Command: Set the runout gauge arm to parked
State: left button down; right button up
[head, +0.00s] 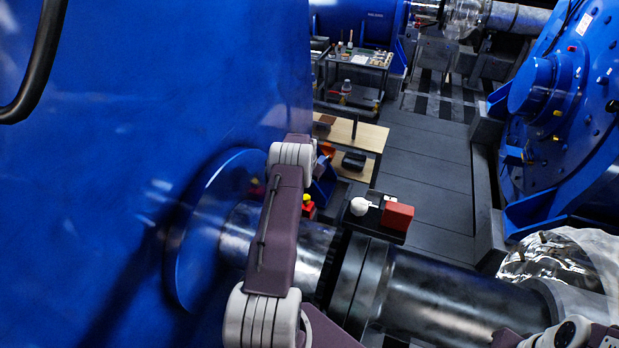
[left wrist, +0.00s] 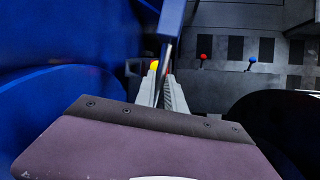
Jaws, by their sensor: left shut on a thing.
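The rod runs up toward a blue bar (left wrist: 171,18). I take these to be part of the runout gauge arm, but its full shape and angle are hidden. A yellow knob (left wrist: 154,66) shows just left of the fingertips. In the head view my left arm crosses the steel shaft (head: 430,292), and its gripper is not clearly seen. My right arm shows at the lower right, with its gripper out of view.
A red knob (left wrist: 202,57) and a blue knob (left wrist: 251,60) stand farther right on the floor side. In the head view, a black stand (head: 390,235) holds a white ball and a red block (head: 397,215). A big blue housing fills the left; a walkway (head: 425,150) lies beyond.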

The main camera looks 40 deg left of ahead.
pick_arm(q)
jog(key=shift+s+f, duration=0.15)
jog(key=shift+f, duration=0.05)
jog(key=c, duration=1.4)
grip_release()
jog(key=shift+a, duration=0.1)
jog(key=b+v, duration=0.2)
jog(key=v, duration=0.7)
